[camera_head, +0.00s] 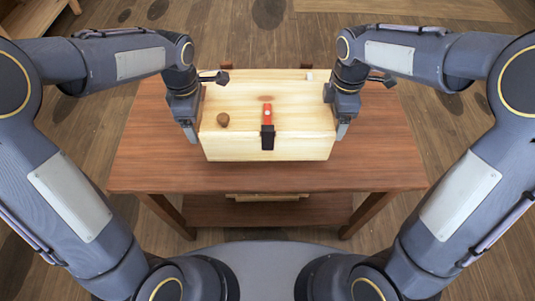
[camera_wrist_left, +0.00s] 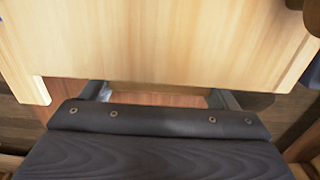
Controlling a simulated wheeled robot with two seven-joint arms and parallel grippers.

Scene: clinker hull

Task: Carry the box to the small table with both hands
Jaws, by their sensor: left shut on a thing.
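The pale wooden box (camera_head: 285,148) is over the reddish-brown wooden table (camera_head: 150,165), with a red and black clasp (camera_head: 267,127) on its front and a round brown knob-like piece (camera_head: 223,120) on top. I cannot tell whether it rests on the tabletop or hangs just above it. My left gripper (camera_head: 188,118) is at the box's left side, shut on the box. In the left wrist view the box wall (camera_wrist_left: 160,40) fills the top, with the finger ends partly hidden behind it. My right gripper (camera_head: 343,118) is at the box's right side; its fingers are too hidden to judge.
The table has a lower shelf (camera_head: 270,212) with a pale wooden piece (camera_head: 268,197) above it. Bare tabletop shows in front of the box and to both sides. Plank floor (camera_head: 420,65) surrounds the table. Wooden furniture edges show at the top left (camera_head: 35,15) and top right.

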